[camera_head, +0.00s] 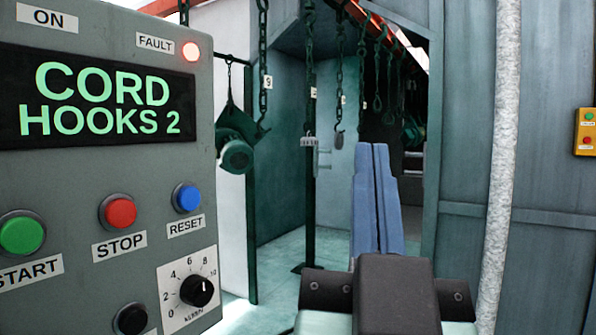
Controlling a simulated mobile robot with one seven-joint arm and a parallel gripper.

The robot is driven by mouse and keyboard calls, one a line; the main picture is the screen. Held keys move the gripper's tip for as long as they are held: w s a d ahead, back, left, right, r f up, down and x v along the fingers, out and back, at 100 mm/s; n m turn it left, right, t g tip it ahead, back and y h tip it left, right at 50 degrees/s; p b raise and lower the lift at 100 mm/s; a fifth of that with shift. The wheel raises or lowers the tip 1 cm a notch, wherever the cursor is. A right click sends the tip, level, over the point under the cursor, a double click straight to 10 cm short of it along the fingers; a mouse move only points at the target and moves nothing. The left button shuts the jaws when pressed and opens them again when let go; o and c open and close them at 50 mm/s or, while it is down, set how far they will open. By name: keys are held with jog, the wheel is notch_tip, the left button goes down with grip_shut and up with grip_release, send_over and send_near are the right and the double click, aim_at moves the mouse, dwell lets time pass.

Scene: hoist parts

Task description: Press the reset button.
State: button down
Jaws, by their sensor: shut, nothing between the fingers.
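The reset button (187,197) is a round blue button with a RESET label below it, on the right part of the grey control panel (90,185) at the left of the view. The panel's display reads CORD HOOKS 2. The FAULT lamp (191,51) above the button glows reddish. My gripper (375,152) shows at lower centre right, its blue fingers together and empty. It is to the right of the reset button and apart from the panel.
A red stop button (120,212), a green start button (20,234), a black button (130,319) and a dial (196,291) share the panel. Chains with hooks (339,135) hang behind. A pale pole (502,150) stands at right. A gap lies between panel and gripper.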

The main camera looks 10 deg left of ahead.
aim_at(189, 199)
jog(key=w+a+r+m+g+y+p, duration=0.1)
jog(key=w+a+r+g+y+p, duration=0.15)
jog(key=w+p, duration=0.5)
jog(key=s+a+f+m+g+y+p, duration=0.1)
jog(key=a+f+m+g+y+p, duration=0.2)
jog(key=p, duration=2.2)
jog(key=a+f+m+g, duration=0.2)
jog(key=a+f+g, duration=0.2)
jog(key=f+g, duration=0.1)
jog(key=shift+s+a+g, duration=0.15)
jog(key=shift+a+g, duration=0.15)
jog(key=shift+g, duration=0.55)
jog(key=shift+a+r, duration=0.1)
jog(key=shift+w+a+p, duration=0.35)
jog(key=shift+w+a, duration=0.15)
jog(key=shift+a, duration=0.85)
jog(key=shift+w+a+p, duration=0.3)
jog(key=shift+w+a, duration=0.25)
jog(key=shift+a, duration=0.8)
jog(key=shift+w+a+p, duration=0.35)
jog(key=shift+w+a, duration=0.15)
jog(key=shift+a, duration=0.85)
jog(key=shift+w+a, duration=0.1)
jog(key=shift+a, duration=0.3)
